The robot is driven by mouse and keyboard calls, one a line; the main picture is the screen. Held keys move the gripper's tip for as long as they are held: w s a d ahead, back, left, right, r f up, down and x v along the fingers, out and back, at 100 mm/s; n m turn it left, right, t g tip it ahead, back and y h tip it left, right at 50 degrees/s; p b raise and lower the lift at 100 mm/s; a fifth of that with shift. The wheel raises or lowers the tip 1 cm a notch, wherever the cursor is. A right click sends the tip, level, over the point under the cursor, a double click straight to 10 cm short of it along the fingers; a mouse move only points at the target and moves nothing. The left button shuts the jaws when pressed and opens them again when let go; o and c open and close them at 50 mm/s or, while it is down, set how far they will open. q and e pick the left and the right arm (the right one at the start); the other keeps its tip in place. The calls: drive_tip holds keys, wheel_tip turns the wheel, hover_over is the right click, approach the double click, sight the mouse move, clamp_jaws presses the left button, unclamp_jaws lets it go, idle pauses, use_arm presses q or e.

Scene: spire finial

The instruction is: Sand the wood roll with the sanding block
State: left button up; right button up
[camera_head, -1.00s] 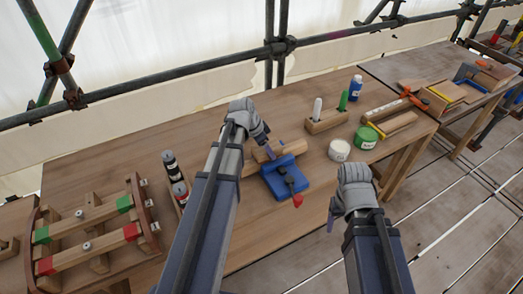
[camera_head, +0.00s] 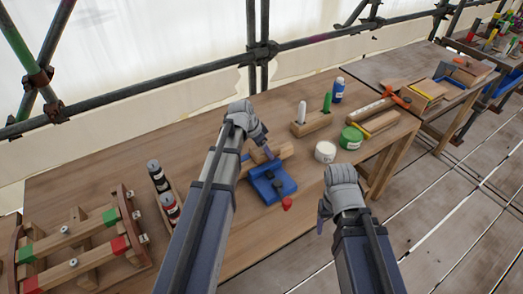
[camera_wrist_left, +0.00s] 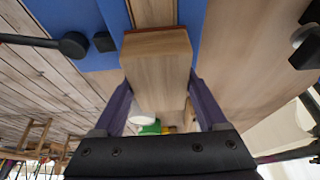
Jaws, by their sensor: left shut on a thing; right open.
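The wood roll (camera_head: 283,150) is a pale wooden bar lying across the blue vise (camera_head: 272,185); the vise also shows in the left wrist view (camera_wrist_left: 85,20). My left gripper (camera_head: 264,152) is over the roll at the vise. In the left wrist view its fingers (camera_wrist_left: 160,95) are shut on the sanding block (camera_wrist_left: 158,65), a wooden block with a reddish-brown layer along its far edge. That edge is close against the wood roll (camera_wrist_left: 152,12); I cannot tell whether they touch. My right gripper (camera_head: 322,220) is open and empty, near the table's front edge.
A wooden clamp frame (camera_head: 75,255) and dark bottles (camera_head: 160,185) stand left. A white jar (camera_head: 325,152), green jar (camera_head: 351,138), marker holder (camera_head: 311,124) and blue bottle (camera_head: 338,90) stand right. A second table (camera_head: 400,65) is beyond. The table's back left is clear.

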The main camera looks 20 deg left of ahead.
sight(274, 143)
use_arm(q)
drive_tip(key=shift+w+d, duration=1.35)
drive_tip(key=shift+w, duration=0.25)
drive_tip(key=shift+f, duration=0.1)
drive_tip(key=shift+s, duration=0.1)
drive_tip(key=shift+c, duration=0.6)
drive_tip(key=shift+s+a, duration=1.4)
drive_tip(key=shift+s, duration=0.15)
drive_tip(key=shift+s+a, duration=1.25)
drive_tip(key=shift+s, duration=0.25)
